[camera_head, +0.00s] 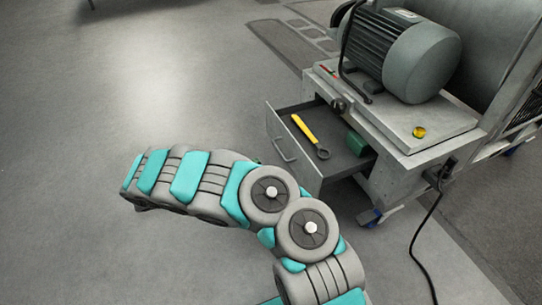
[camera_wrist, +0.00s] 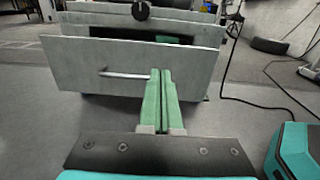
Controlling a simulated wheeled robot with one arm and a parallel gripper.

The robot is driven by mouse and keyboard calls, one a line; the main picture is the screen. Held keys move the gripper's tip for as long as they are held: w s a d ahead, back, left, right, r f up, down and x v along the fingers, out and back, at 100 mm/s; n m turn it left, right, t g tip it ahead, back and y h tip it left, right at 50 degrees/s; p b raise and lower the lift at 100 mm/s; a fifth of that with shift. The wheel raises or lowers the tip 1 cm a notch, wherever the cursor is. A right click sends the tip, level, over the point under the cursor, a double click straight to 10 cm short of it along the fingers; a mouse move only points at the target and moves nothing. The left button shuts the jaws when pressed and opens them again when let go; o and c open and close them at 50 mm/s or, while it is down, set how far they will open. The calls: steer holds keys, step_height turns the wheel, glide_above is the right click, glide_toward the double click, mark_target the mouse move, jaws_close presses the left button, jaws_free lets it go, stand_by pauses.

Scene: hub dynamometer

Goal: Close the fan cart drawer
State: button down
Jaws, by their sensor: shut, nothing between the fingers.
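The fan cart (camera_head: 395,150) stands at the right in the head view, with its grey drawer (camera_head: 285,150) pulled out to the left. A yellow-handled tool (camera_head: 305,130) and a green block (camera_head: 356,143) lie inside the drawer. In the wrist view the drawer front (camera_wrist: 75,68) faces me, with its bar handle (camera_wrist: 125,75) left of my fingers. My gripper (camera_wrist: 160,74) has its green fingers shut and empty, overlapping the drawer front just right of the handle; I cannot tell whether they touch it. In the head view the gripper is mostly hidden behind my arm.
A large grey motor (camera_head: 405,50) sits on the cart top, beside a yellow knob (camera_head: 419,132). A black cable (camera_head: 425,225) runs down to the floor at the right. The floor (camera_head: 110,90) left of the drawer is clear.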

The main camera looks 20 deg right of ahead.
mark_target(299, 148)
steer(key=d, duration=0.7)
steer(key=d+b, duration=0.1)
steer(key=d, duration=0.6)
steer(key=shift+w, duration=0.2)
